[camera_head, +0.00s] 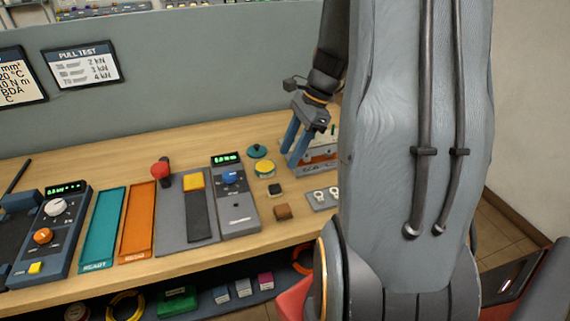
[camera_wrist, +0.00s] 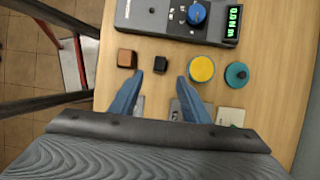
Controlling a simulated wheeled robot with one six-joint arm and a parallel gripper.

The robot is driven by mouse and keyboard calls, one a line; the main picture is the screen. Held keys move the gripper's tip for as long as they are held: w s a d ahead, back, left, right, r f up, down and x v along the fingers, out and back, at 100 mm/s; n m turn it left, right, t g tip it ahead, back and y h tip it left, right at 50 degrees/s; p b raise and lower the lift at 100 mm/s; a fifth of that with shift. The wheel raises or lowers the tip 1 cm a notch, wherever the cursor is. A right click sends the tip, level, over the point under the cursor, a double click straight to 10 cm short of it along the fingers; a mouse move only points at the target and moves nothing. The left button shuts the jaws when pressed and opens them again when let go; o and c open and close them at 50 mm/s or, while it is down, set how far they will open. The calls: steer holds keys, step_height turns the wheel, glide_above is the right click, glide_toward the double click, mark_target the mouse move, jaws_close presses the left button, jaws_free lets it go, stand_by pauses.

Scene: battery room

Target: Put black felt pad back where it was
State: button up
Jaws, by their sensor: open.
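A small black block (camera_head: 275,190), which looks like the black felt pad, lies on the wooden bench right of a grey meter. It also shows in the wrist view (camera_wrist: 160,64), just beyond the fingertips and roughly midway between their lines. My gripper (camera_head: 290,157) has blue fingers spread apart with nothing between them. In the head view it hangs above the bench at the back, pointing down. In the wrist view the open fingers (camera_wrist: 160,77) point toward the black block without visibly touching it.
A brown block (camera_head: 282,211), a yellow disc (camera_head: 265,168) and a teal knobbed disc (camera_head: 257,151) lie close around the black block. The grey meter (camera_head: 236,198) stands to the left. Teal (camera_head: 104,230) and orange (camera_head: 138,222) trays lie farther left. A small plate with rings (camera_head: 320,199) is at right.

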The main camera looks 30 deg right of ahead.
steer(key=s+a+n+h, duration=0.2)
steer(key=s+a+n, duration=0.1)
steer(key=a+n, duration=0.6)
steer(key=s+a+r+n+h, duration=0.1)
steer(key=s+a+n+h, duration=0.1)
steer(key=a+n, duration=0.6)
steer(key=s+n, duration=0.1)
steer(key=n, duration=0.3)
steer(key=shift+a+r+t, duration=0.2)
steer(key=shift+a+t, duration=0.1)
steer(key=shift+a, duration=0.1)
steer(key=shift+s, duration=0.1)
